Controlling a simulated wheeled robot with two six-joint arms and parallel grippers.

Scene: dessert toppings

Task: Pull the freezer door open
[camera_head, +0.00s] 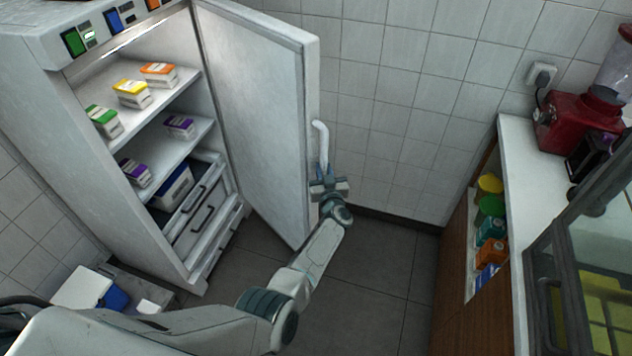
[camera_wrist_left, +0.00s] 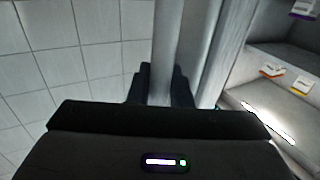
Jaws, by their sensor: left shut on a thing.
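The freezer (camera_head: 72,130) stands at the left in the head view with its shelves in plain sight. Its door (camera_head: 255,110) is swung wide open to the right. The door's white handle (camera_head: 321,140) is on the door's outer side near the free edge. My left gripper (camera_head: 323,176) is shut on the lower part of this handle. In the left wrist view, the handle (camera_wrist_left: 166,50) runs down between the fingers of my left gripper (camera_wrist_left: 160,88), next to the door edge. My right gripper is not in view.
Small cartons (camera_head: 132,94) sit on the freezer shelves, with drawers (camera_head: 201,221) below. A counter (camera_head: 540,180) with a red blender (camera_head: 577,125) stands at the right, with colored containers (camera_head: 490,230) on its side shelf. Bare floor (camera_head: 375,260) lies between door and counter.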

